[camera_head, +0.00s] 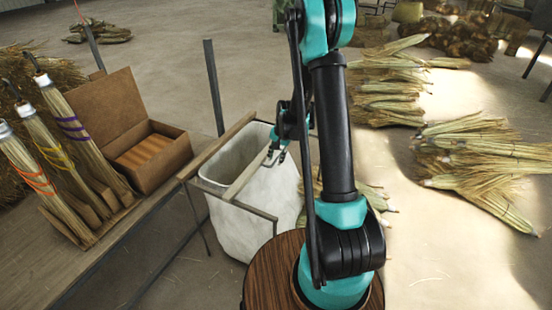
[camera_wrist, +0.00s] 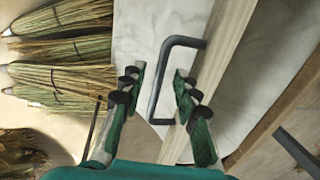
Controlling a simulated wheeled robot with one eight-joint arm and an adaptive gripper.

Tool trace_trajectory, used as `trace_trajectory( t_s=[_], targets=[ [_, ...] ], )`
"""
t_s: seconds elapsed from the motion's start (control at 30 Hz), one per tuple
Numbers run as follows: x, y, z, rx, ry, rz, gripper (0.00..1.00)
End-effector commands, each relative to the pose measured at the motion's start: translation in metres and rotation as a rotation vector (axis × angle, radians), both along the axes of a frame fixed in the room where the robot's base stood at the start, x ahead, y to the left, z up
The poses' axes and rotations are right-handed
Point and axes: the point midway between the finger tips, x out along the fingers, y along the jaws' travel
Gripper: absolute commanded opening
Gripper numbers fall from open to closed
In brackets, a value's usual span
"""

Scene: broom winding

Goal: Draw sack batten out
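The sack batten is a pale wooden bar (camera_head: 246,176) lying across the mouth of a white sack (camera_head: 268,205). In the wrist view the batten (camera_wrist: 222,62) runs diagonally and carries a dark bent handle (camera_wrist: 156,92) on its side. My gripper (camera_wrist: 158,76) is open, its green fingers spread on either side of the handle. I cannot tell whether either finger touches it. In the head view my gripper (camera_head: 277,154) is small beside the batten's far end, partly hidden by my arm. The white sack (camera_wrist: 140,35) also shows behind the handle in the wrist view.
A metal frame (camera_head: 250,209) and a wooden rail (camera_head: 215,146) edge the sack. At left, a bench (camera_head: 95,265) bears upright brooms (camera_head: 60,150) and an open cardboard box (camera_head: 150,150). Straw bundles (camera_head: 385,90) lie on the floor at right.

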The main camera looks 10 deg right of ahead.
Motion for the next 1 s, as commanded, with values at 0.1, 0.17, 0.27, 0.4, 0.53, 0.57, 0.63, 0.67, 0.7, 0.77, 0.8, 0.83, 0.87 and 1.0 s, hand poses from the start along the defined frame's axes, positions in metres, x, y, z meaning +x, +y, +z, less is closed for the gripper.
trace_trajectory(
  t_s=[0.1,0.17,0.27,0.4,0.53,0.57,0.63,0.67,0.7,0.77,0.8,0.83,0.87,1.0],
  targets=[
    [0.0003,0.0004,-0.0018,0.000,0.000,0.000,0.31],
    [0.0003,0.0004,-0.0018,0.000,0.000,0.000,0.31],
    [0.0002,0.0003,-0.0018,0.000,0.000,0.000,0.31],
    [0.0002,0.0003,-0.0017,0.000,0.000,0.000,0.17],
    [0.0002,0.0003,-0.0016,0.000,0.000,0.000,0.01],
    [0.0002,0.0003,-0.0016,0.000,0.000,0.000,0.00],
    [0.0002,0.0003,-0.0015,0.000,0.000,0.000,0.00],
    [0.0002,0.0003,-0.0015,0.000,0.000,0.000,0.00],
    [0.0002,0.0003,-0.0015,0.000,0.000,0.000,0.00],
    [0.0002,0.0003,-0.0015,0.000,0.000,0.000,0.00],
    [0.0002,0.0003,-0.0015,0.000,0.000,0.000,0.00],
    [0.0002,0.0003,-0.0015,0.000,0.000,0.000,0.00],
    [0.0003,0.0003,-0.0015,0.000,0.000,0.000,0.00],
    [0.0014,-0.0008,-0.0016,0.000,0.000,0.000,0.00]
  ],
)
